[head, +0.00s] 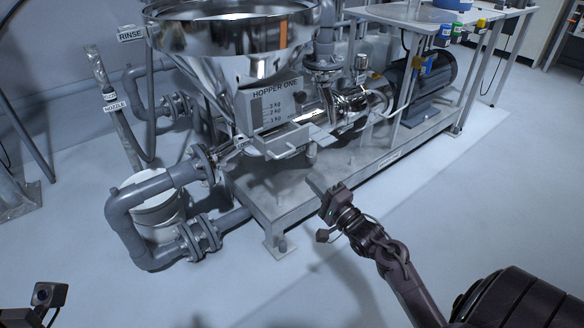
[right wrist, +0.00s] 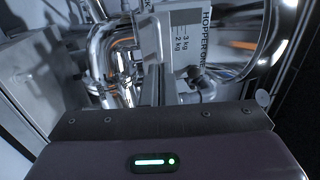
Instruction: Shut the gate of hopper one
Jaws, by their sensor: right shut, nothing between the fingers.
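Hopper one (head: 225,50) is a shiny steel cone with a scale plate (head: 272,103) that reads HOPPER ONE. The plate also shows in the right wrist view (right wrist: 185,38), turned on its side. Below the plate, flat grey metal parts (head: 283,143) stick out at the hopper's outlet; I cannot tell from here how far the gate is open. My right gripper (head: 317,187) is shut and empty, in front of and below these parts, apart from them in the head view. Only a small camera and dark part of my left arm show at the bottom left; its fingers are out of view.
Grey pipes (head: 125,215) loop around a white bucket (head: 158,205) at the left. A steel skid frame (head: 350,185) carries the hopper, and a dark blue motor (head: 425,80) sits at the back right. A hose with a NOZZLE tag (head: 115,107) hangs at the left. The floor in front is clear.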

